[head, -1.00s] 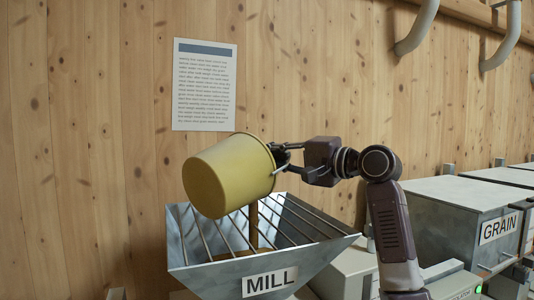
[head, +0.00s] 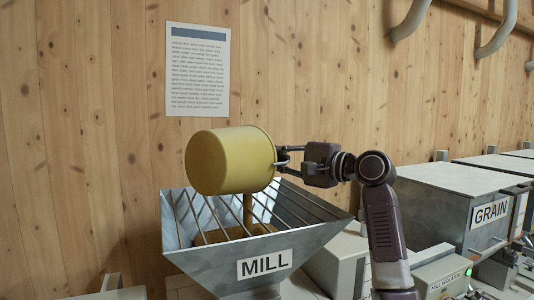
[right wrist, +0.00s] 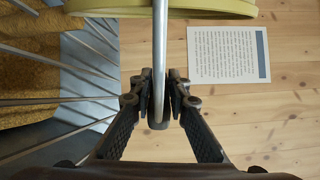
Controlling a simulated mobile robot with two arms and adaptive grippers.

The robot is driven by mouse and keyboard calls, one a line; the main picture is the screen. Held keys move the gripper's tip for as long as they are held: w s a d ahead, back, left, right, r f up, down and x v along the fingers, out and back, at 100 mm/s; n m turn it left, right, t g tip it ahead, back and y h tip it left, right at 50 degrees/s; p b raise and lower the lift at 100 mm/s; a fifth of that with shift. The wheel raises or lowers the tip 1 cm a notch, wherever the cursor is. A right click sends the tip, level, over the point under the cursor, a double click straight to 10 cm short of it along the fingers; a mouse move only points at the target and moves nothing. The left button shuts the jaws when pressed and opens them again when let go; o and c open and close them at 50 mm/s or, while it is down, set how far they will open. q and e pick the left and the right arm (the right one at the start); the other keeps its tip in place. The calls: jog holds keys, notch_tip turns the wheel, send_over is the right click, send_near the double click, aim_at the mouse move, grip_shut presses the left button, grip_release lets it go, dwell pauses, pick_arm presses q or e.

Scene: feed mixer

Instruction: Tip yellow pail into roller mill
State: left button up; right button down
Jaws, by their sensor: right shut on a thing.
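The yellow pail (head: 228,160) lies tipped on its side above the hopper of the roller mill (head: 215,262), which is labelled MILL. Its closed base faces left and its rim end is at the right, by my right gripper (head: 283,158). In the right wrist view, my right gripper (right wrist: 158,108) is shut on the pail's metal handle (right wrist: 160,50); the pail's rim (right wrist: 190,8) shows at the top. A narrow brown stream (head: 248,210) hangs below the rim end, and brown grain (head: 215,237) lies under the hopper's bars. The pail's inside is hidden. My left gripper is out of view.
A grey metal bin labelled GRAIN (head: 450,205) stands at the right. A grey box with a green light (head: 440,275) is in front of it. The wooden wall behind bears a paper notice (head: 198,70) and pipes (head: 497,30).

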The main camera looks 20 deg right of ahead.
jog(key=shift+w+d+f+m+p, duration=0.15)
jog(key=shift+d+f+m+p, duration=0.2)
jog(key=shift+m, duration=0.45)
jog(key=shift+w+d+f+m+p, duration=0.15)
jog(key=shift+d+f+m+p, duration=0.1)
jog(key=shift+f+m, duration=0.3)
jog(key=shift+w+d+f+m+p, duration=0.1)
jog(key=shift+d+f+m+p, duration=0.1)
jog(key=shift+f+m, duration=0.35)
jog(key=shift+a+r, duration=0.1)
jog(key=shift+r, duration=0.05)
jog(key=s+a+r+n+p, duration=0.2)
jog(key=a+r+n+p, duration=0.2)
jog(key=r+n, duration=0.4)
notch_tip(320, 180, up, 2)
jog(key=shift+s, duration=0.3)
